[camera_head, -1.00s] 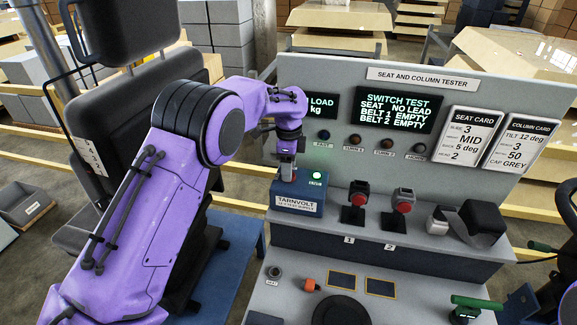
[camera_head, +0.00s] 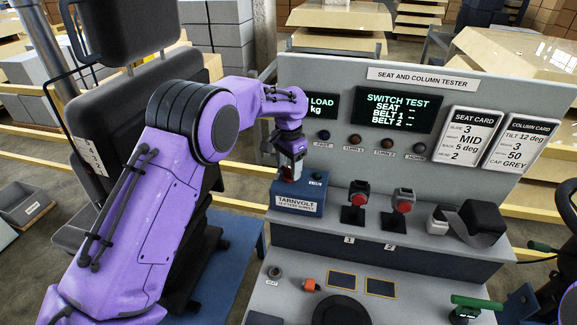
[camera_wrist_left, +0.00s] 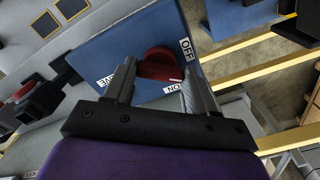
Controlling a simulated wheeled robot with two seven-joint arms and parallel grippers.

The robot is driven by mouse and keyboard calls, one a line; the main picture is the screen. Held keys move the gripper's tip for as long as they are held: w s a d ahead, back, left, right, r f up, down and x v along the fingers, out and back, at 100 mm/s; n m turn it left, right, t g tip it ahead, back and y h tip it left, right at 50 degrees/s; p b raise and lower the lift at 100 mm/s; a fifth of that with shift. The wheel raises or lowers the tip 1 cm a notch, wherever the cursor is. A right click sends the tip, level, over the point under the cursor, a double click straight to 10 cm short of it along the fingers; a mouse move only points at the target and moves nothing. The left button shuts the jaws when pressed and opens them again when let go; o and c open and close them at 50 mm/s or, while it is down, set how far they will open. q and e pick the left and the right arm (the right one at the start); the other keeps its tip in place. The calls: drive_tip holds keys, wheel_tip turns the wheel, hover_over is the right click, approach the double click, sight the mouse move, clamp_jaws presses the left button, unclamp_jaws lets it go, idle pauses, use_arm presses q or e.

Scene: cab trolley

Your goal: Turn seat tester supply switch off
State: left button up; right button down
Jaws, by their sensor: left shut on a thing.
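The seat tester supply is a blue box (camera_head: 297,204) labelled TARNVOLT at the left end of the tester bench. On its face is a red rotary knob (camera_wrist_left: 158,66), with an OFF label (camera_wrist_left: 185,48) and an ON label (camera_wrist_left: 174,88) beside it in the left wrist view. My left gripper (camera_head: 289,176) is at the box, its two fingers shut on the knob from either side. A white mark shows on the knob's edge near the ON label; I cannot tell its exact setting. The lamp (camera_head: 317,174) on the box is dark. My right gripper is not in view.
The display (camera_head: 394,113) reads SWITCH TEST with dashes for the seat and both belts. Two red-buttoned buckles (camera_head: 357,200) (camera_head: 403,202) stand right of the box. A black seat (camera_head: 125,120) stands at the left behind my arm. A green-handled item (camera_head: 476,303) lies at the lower right.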

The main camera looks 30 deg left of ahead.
sight(289, 169)
use_arm(q)
drive_tip(key=n, duration=0.7)
drive_tip(key=shift+s+d+f, duration=0.1)
drive_tip(key=shift+s+f, duration=0.1)
drive_tip(key=shift+f, duration=0.15)
idle(0.4)
drive_tip(key=o, duration=1)
drive_tip(key=shift+w+r, duration=0.1)
drive_tip(key=shift+o, duration=0.2)
drive_tip(key=shift+w, duration=0.1)
drive_tip(key=shift+r, duration=0.1)
drive_tip(key=shift+r, duration=0.35)
wheel_tip(289, 169, up, 10)
drive_tip(key=b, duration=0.1)
drive_tip(key=shift+f+b, duration=0.15)
drive_tip(key=shift+b, duration=0.15)
